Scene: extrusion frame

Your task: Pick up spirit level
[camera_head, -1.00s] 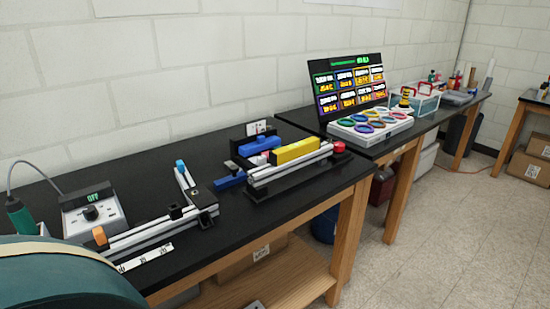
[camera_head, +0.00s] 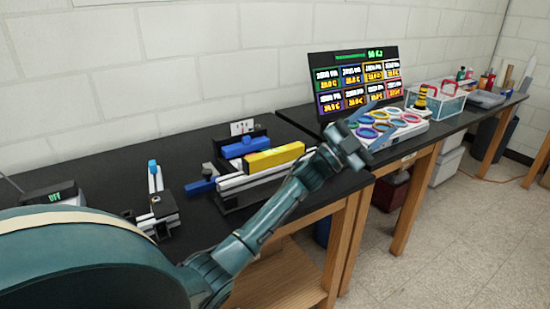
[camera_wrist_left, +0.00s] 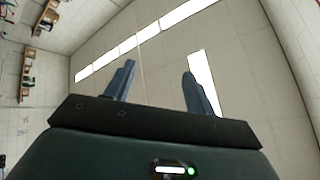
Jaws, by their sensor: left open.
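The spirit level appears to be the yellow bar (camera_head: 273,157), lying on a silver extrusion rail assembly on the black bench, in front of a blue bar (camera_head: 245,147). My left gripper (camera_head: 362,137) is raised to the right of the yellow bar, in front of the tray of coloured rings, clear of the bar. In the left wrist view its two fingers (camera_wrist_left: 157,72) stand apart with nothing between them, pointing at the ceiling and its lights. My right gripper is not in view.
A black display board (camera_head: 357,78) stands behind the white tray of coloured rings (camera_head: 403,133). A clear box (camera_head: 447,103) stands farther right. A small extrusion piece with a blue cap (camera_head: 154,185) is left of the rail assembly.

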